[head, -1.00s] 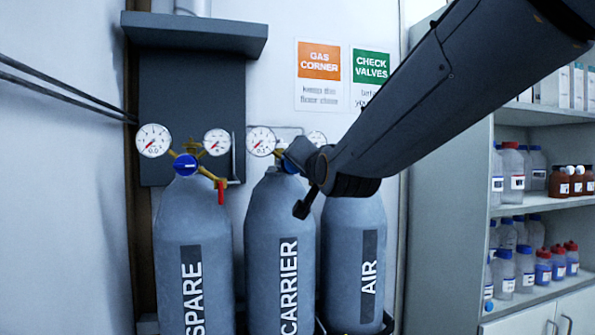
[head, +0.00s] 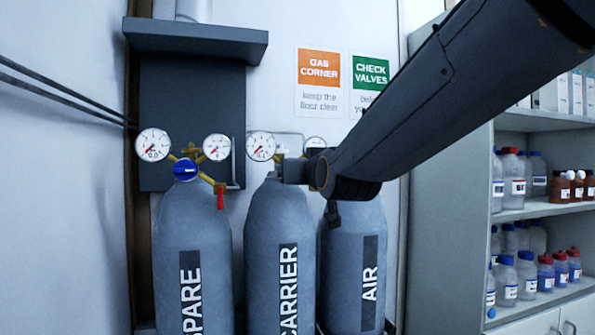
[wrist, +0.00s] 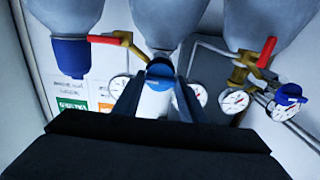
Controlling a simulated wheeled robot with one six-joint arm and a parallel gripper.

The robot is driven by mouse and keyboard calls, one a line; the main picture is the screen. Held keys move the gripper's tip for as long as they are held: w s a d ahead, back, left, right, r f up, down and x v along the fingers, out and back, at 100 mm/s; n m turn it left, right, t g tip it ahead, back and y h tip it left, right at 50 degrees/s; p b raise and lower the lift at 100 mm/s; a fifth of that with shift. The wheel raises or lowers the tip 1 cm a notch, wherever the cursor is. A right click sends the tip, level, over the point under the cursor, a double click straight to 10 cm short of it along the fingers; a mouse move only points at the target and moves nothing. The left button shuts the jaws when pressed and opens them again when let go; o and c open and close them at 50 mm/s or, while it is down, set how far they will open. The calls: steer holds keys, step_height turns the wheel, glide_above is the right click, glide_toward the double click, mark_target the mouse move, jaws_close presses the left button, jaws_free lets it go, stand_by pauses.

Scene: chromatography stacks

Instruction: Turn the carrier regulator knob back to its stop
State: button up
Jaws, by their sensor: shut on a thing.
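The carrier cylinder (head: 280,235) stands in the middle of three grey cylinders, with its regulator on top. My gripper (head: 290,170) is at this regulator and covers its knob in the head view. In the wrist view my gripper (wrist: 160,98) is shut on the blue carrier regulator knob (wrist: 159,70), whose blue edge shows between the fingers. The carrier gauge (head: 261,146) shows at the left of the regulator; a second gauge (head: 315,144) is partly hidden behind my wrist. The knob's angle cannot be read.
The spare cylinder (head: 190,250), with its blue knob (head: 185,169) and red lever (head: 220,198), stands close on the left. The air cylinder (head: 352,270) stands close on the right. Bottle shelves (head: 545,210) are at the far right. A dark ledge (head: 195,38) juts out above.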

stand_by(0.3)
steer(key=o, duration=1.1)
steer(key=shift+c, duration=0.2)
steer(key=p+v, duration=0.1)
steer(key=v, duration=0.7)
steer(key=shift+w+f, duration=0.1)
